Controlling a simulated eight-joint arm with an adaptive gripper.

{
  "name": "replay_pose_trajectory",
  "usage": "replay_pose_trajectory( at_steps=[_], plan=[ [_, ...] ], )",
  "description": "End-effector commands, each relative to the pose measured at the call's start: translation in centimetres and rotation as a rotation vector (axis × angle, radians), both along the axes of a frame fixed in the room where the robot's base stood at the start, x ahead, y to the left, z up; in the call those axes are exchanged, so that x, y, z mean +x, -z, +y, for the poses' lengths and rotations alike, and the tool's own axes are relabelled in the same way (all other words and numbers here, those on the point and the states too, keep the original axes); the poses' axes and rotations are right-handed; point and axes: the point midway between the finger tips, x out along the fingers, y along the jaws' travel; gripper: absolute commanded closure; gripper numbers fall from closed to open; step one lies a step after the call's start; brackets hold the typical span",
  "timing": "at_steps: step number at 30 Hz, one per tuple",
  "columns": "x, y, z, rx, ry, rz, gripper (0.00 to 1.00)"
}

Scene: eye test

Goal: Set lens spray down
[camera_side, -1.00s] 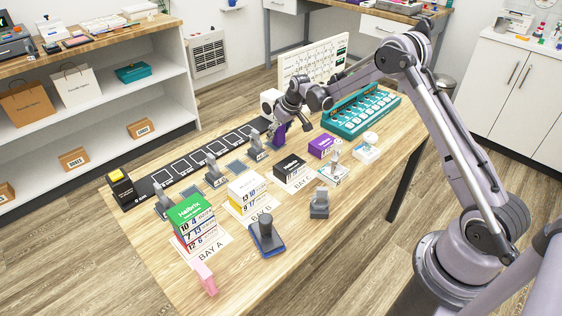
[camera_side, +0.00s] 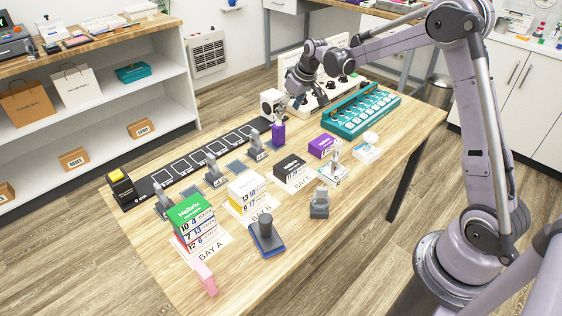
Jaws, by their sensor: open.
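The lens spray, which I take to be the purple bottle (camera_side: 278,134) with a pale top, stands upright on the wooden table near the far end of the black strip. My gripper (camera_side: 297,101) is open, above and slightly right of the bottle, and appears apart from it. The fingertips are small and dark in this view, so the exact gap is hard to tell.
A white device (camera_side: 268,99) stands just behind the bottle. A teal tray (camera_side: 350,130) is to the right. The black strip (camera_side: 150,186) with outlined squares runs along the left. Stacked boxes (camera_side: 190,222), a purple box (camera_side: 321,144) and grey stands fill the middle. The front right tabletop is clear.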

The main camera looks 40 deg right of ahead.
Motion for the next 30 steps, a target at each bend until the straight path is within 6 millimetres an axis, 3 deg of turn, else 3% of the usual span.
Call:
replay_pose_trajectory(
  at_steps=[5, 9, 15, 23, 30],
  plan=[
    [-2.5, -3.3, 2.3, -0.006, -0.001, -0.019, 0.38],
    [-5.8, -6.4, 4.7, -0.010, 0.001, -0.045, 0.38],
    [-11.1, -9.4, 7.8, -0.014, 0.003, -0.085, 0.38],
    [-18.5, -10.9, 11.1, -0.013, 0.003, -0.137, 0.38],
    [-24.9, -9.9, 13.2, -0.006, 0.001, -0.186, 0.38]
  ],
)
